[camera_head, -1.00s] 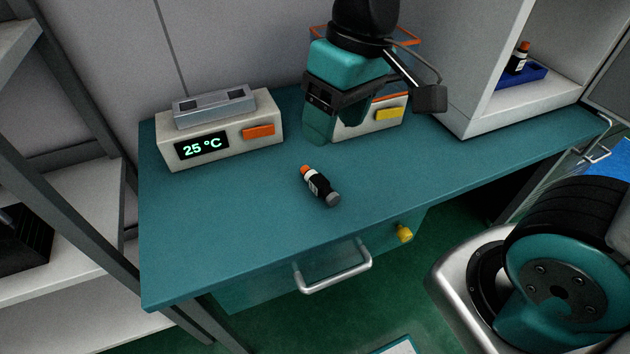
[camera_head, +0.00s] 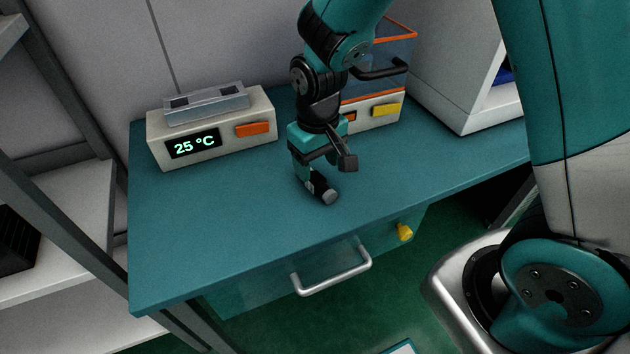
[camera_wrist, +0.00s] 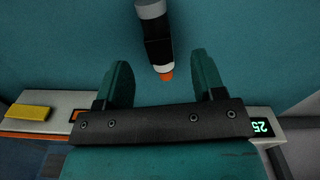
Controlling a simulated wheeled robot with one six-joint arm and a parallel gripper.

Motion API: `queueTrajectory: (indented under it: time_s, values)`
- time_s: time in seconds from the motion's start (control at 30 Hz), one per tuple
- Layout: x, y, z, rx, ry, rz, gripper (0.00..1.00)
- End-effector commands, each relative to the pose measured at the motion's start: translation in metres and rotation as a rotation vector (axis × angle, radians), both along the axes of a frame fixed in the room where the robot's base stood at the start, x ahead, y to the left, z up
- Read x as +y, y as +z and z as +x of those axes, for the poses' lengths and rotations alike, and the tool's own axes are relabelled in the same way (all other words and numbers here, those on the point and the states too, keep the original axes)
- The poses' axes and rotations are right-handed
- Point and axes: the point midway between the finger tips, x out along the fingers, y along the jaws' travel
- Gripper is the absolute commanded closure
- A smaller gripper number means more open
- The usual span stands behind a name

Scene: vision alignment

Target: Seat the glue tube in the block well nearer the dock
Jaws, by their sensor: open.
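The glue tube (camera_head: 324,189), black with a grey end, lies on its side on the teal bench, partly hidden by my gripper in the head view. In the wrist view the tube (camera_wrist: 157,40) shows its white band and orange tip, the tip lying between the fingers. My gripper (camera_wrist: 163,75) is open just above it; in the head view my gripper (camera_head: 309,178) points down at the tube's far end. The silver block (camera_head: 206,105) with two dark wells sits on the white unit reading 25 °C (camera_head: 218,140). I cannot tell which thing is the dock.
An orange-edged, clear-sided box unit (camera_head: 385,113) with a yellow button stands behind my arm. A white cabinet (camera_head: 455,90) is at the right. The bench top (camera_head: 220,220) is clear at left and front. A drawer handle (camera_head: 330,270) and yellow knob (camera_head: 404,232) project at the front.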

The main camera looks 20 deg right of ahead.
Motion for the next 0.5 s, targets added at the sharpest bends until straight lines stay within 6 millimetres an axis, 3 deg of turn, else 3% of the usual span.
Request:
queueTrajectory:
  time_s: [0.5]
  values:
    - [-0.001,-0.054,0.006,0.0,0.001,0.0,0.37]
